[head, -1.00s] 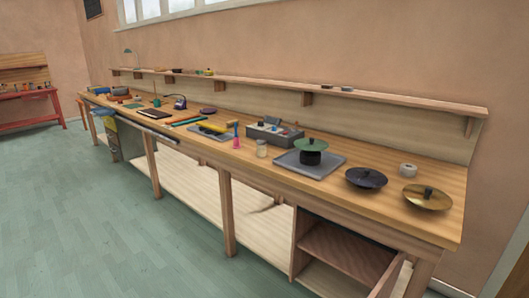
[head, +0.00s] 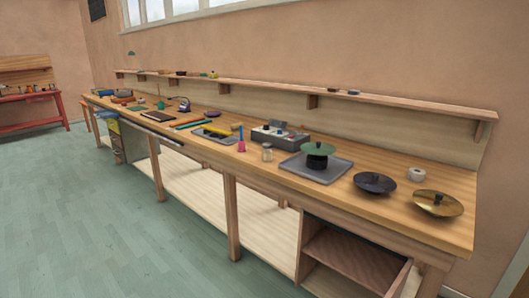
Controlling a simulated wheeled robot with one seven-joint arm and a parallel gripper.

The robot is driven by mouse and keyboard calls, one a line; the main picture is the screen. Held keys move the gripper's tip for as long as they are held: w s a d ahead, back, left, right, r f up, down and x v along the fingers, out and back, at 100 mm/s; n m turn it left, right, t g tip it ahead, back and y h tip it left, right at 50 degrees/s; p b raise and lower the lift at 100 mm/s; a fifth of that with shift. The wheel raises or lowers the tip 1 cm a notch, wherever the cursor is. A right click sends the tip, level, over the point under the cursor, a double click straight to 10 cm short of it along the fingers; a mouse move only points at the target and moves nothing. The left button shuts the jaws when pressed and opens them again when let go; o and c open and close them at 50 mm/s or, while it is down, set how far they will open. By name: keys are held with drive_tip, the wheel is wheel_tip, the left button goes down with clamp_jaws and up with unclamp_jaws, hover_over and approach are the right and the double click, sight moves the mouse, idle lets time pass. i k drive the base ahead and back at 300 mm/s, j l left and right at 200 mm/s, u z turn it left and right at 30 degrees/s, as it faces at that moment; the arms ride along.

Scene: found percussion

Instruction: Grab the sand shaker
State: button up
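A small pale jar with a light lid (head: 267,153), which looks like the sand shaker, stands upright near the front edge of the long wooden workbench (head: 400,212). It is between a pink-based thing with a blue upright top (head: 241,145) on its left and a grey tray (head: 318,172) on its right. Its contents are too small to make out for sure. Nothing touches it that I can see. My gripper is not in view.
A green disc on a black base (head: 318,149) stands on the tray. A dark lid (head: 374,182) and a brass lid (head: 437,203) lie to the right. A grey box (head: 281,137) sits behind the jar. The green floor (head: 120,225) in front is clear.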

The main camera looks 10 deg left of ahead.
sight(267, 147)
drive_tip(key=i+j, duration=0.15)
drive_tip(key=j, duration=0.25)
drive_tip(key=i+j, duration=0.2)
drive_tip(key=j, duration=0.2)
drive_tip(key=i+j, duration=0.15)
drive_tip(key=j, duration=0.2)
drive_tip(key=i+j, duration=0.2)
drive_tip(key=j, duration=0.2)
drive_tip(key=i+j, duration=0.15)
drive_tip(key=j, duration=0.25)
drive_tip(key=i+j, duration=0.55)
drive_tip(key=i, duration=0.3)
drive_tip(key=i+j+u, duration=0.1)
drive_tip(key=i+j, duration=0.4)
drive_tip(key=i, duration=0.35)
